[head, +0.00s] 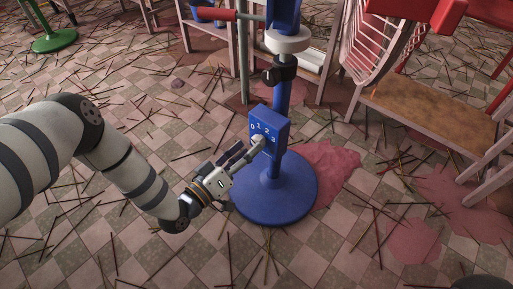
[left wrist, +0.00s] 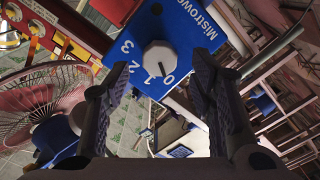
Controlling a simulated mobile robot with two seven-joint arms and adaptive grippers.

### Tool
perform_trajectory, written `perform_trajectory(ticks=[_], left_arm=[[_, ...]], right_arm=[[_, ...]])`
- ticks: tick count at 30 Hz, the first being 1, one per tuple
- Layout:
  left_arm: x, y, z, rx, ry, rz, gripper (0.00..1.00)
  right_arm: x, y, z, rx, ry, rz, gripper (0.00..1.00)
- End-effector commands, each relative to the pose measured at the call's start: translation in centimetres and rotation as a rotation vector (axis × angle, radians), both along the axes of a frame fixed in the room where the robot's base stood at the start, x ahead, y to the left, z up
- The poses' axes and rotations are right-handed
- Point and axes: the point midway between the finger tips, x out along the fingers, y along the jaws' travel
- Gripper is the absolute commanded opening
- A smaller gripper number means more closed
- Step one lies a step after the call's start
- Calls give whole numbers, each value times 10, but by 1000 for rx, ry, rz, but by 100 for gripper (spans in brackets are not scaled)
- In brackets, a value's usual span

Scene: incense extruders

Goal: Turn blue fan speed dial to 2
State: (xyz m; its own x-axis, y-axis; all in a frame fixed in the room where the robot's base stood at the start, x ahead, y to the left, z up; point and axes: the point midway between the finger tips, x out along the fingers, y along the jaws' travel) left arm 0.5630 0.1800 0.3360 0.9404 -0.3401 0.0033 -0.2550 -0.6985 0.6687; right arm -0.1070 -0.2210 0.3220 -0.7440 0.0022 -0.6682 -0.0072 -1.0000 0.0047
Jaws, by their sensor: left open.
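The blue fan's control box (head: 268,125) sits on its blue post and bears the numbers 0, 1, 2 and 3. The fan speed dial (left wrist: 160,57) is a round white knob on the blue face in the left wrist view. Its dark mark seems to point toward the 0. My left gripper (head: 246,151) reaches in from the left, close in front of the dial, and partly hides it in the head view. In the left wrist view its open fingers (left wrist: 160,85) stand apart on either side of the dial, with no clear contact. My right gripper is not in view.
The fan's round blue base (head: 262,205) stands on a tiled floor strewn with thin sticks. Red patches lie to its right. A wooden rack with a brown board (head: 425,112) stands at the right. A green base (head: 54,40) stands far left. A red fan (left wrist: 45,105) shows in the left wrist view.

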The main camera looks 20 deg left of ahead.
Motion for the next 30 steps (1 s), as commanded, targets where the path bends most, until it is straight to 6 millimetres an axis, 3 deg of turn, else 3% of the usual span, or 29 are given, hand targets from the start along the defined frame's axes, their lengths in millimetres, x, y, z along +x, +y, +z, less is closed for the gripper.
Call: perform_trajectory(ticks=[6, 14, 15, 17, 21, 30], left_arm=[[28, -11, -2, 1, 3, -1, 50], [32, -12, 0, 1, 3, -1, 50], [31, -12, -1, 1, 3, -1, 48], [31, -12, -1, 1, 3, -1, 34], [31, -12, -1, 1, 3, -1, 3], [31, -13, 0, 22, -4, -2, 2]], right_arm=[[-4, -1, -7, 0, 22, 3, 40], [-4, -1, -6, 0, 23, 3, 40], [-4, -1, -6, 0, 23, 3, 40], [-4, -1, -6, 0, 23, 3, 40], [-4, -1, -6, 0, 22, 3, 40], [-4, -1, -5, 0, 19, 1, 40]])
